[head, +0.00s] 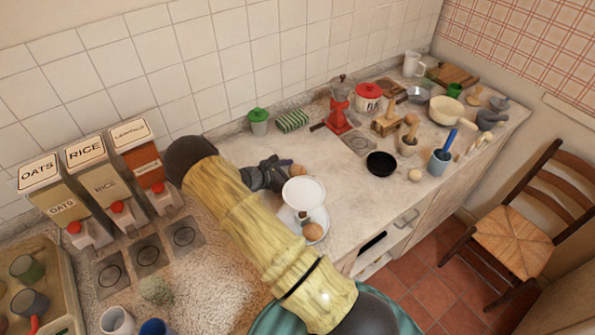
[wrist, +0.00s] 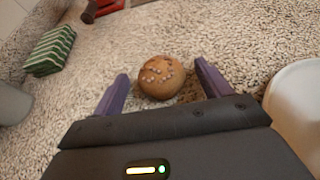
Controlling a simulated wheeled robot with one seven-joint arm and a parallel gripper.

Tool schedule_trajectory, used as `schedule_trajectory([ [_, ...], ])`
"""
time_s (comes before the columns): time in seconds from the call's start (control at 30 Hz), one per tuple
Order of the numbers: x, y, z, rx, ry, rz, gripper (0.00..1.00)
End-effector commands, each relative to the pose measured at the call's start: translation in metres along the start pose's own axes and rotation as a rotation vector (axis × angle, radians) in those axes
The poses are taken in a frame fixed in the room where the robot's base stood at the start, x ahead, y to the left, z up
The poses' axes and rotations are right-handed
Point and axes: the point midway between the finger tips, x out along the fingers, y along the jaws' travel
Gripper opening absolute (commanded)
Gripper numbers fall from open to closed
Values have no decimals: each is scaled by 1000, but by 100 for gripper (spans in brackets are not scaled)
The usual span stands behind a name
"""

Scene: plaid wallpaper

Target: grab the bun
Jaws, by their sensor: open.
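A round golden-brown bun (wrist: 161,77) with small pale bits on top sits on the speckled counter in the wrist view. My gripper (wrist: 163,85) is open, its two purple fingers on either side of the bun, which lies between and slightly beyond the fingertips. I cannot tell whether the fingers touch it. In the head view, part of the bun (head: 298,170) shows just past the dark gripper (head: 285,168). A second round brown item (head: 313,232) lies on a white plate (head: 322,219) nearer the front edge.
A white round dish (head: 303,193) is close to my gripper on the right, also in the wrist view (wrist: 298,100). A green striped cloth (head: 292,121), green-lidded jar (head: 258,121) and red grinder (head: 338,117) stand behind. A black pan (head: 381,163) lies right.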

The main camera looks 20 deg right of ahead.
Motion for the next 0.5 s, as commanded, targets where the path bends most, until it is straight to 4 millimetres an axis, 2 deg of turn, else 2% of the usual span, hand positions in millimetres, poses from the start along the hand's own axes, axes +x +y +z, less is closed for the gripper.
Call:
schedule_trajectory([
  [0.13, 0, 0, 0, 0, 0, 0, 77],
  [0.17, 0, 0, 0, 0, 0, 0, 73],
  [0.3, 0, 0, 0, 0, 0, 0, 45],
  [0.4, 0, 0, 0, 0, 0, 0, 29],
  [0.5, 0, 0, 0, 0, 0, 0, 29],
])
